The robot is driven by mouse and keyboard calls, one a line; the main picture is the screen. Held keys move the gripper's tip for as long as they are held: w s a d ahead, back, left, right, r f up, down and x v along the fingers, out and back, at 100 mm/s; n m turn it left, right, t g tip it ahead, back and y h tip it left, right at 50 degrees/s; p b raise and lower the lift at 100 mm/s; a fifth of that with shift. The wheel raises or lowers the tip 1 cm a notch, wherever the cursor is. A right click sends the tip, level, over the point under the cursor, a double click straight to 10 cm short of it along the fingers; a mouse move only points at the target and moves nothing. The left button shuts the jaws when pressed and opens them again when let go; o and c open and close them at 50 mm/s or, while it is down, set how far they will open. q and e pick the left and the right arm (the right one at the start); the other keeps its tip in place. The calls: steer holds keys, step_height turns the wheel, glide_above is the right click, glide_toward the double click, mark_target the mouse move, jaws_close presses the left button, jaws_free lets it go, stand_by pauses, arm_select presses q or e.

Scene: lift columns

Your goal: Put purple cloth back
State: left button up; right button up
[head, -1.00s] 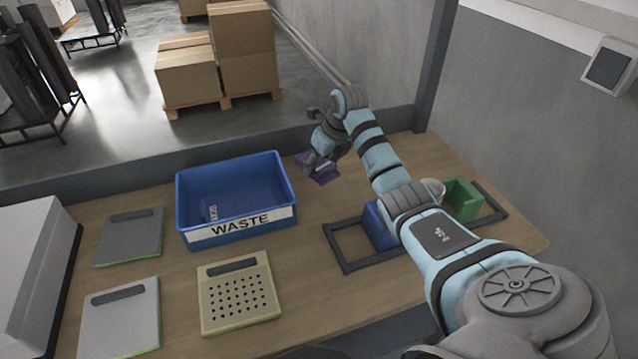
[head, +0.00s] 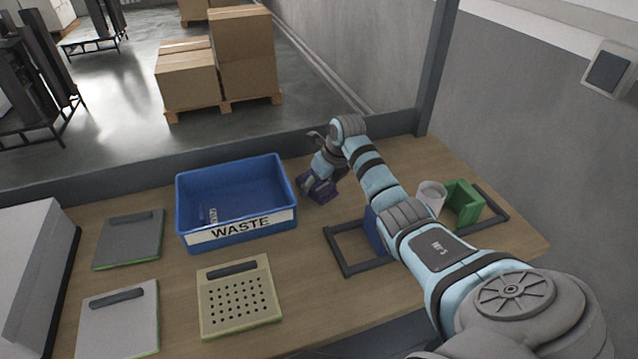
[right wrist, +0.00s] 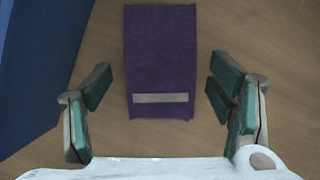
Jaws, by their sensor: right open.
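The purple cloth (right wrist: 161,55) lies flat on the wooden table, with a pale strip across its near end. In the head view the purple cloth (head: 322,194) is just right of the blue waste bin, partly hidden by my right gripper (head: 318,186). In the right wrist view my right gripper (right wrist: 160,112) is open, its green-padded fingers on either side of the cloth's near end and apart from it. My left gripper is not in view.
The blue WASTE bin (head: 240,228) stands close left of the cloth. A dark frame (head: 342,262) with a blue block (head: 374,232) and a green holder (head: 463,204) is nearer, partly under my right arm. A white cup (head: 431,196) stands beside the green holder. Flat panels lie front left.

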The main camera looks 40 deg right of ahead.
steer(key=shift+r, duration=0.2)
steer(key=p+v, duration=0.1)
steer(key=v, duration=1.1)
steer(key=shift+p, duration=0.35)
